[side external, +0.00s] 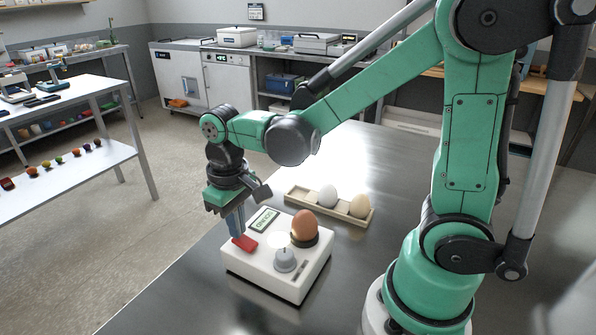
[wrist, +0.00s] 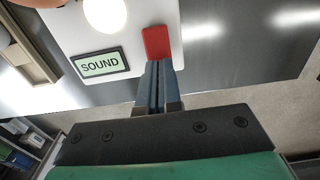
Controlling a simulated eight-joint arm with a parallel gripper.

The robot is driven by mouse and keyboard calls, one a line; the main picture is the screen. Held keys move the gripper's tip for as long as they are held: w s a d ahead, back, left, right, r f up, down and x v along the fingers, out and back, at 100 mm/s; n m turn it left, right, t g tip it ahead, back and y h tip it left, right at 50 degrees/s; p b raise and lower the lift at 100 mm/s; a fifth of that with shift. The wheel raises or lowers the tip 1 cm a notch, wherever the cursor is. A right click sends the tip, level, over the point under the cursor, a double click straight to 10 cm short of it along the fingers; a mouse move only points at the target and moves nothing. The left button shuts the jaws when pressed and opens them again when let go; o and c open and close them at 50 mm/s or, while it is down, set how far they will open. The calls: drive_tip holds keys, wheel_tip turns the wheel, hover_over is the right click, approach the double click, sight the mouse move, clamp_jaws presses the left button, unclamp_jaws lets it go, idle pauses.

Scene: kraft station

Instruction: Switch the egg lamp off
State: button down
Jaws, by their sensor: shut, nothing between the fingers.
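The egg lamp (side external: 275,262) is a white box on the metal table, with a brown egg (side external: 305,225) in a dark ring on top. A grey knob (side external: 285,260), a bright white disc (side external: 277,239), a small green display (side external: 264,221) and a red switch (side external: 245,243) are on its top face. In the wrist view the display (wrist: 100,64) reads "SOUND" and the disc (wrist: 102,14) glows white. My gripper (side external: 237,236) is shut and empty, pointing down at the red switch. In the wrist view its fingertips (wrist: 158,68) overlap the near end of the red switch (wrist: 156,42); contact is unclear.
A beige tray (side external: 297,195) with a white egg (side external: 327,196) and a tan egg (side external: 360,205) lies behind the lamp. The table (side external: 190,290) is bare to the left of the lamp. A shelf table (side external: 80,160) with small coloured items stands further left.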

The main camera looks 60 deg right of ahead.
sight(262, 241)
drive_tip(key=shift+f, duration=0.45)
drive_tip(key=shift+r, duration=3.5)
drive_tip(key=t, duration=0.1)
drive_tip(key=s+d+t, duration=0.1)
drive_tip(key=shift+s+r+t, duration=0.2)
drive_tip(key=shift+s+t, duration=0.05)
drive_tip(key=shift+t, duration=0.15)
drive_tip(key=t, duration=0.1)
drive_tip(key=d+t, duration=0.1)
drive_tip(key=t, duration=0.1)
drive_tip(key=s+t, duration=0.1)
drive_tip(key=shift+s+d+f, duration=0.1)
drive_tip(key=shift+d+f, duration=0.1)
drive_tip(key=shift+d, duration=0.05)
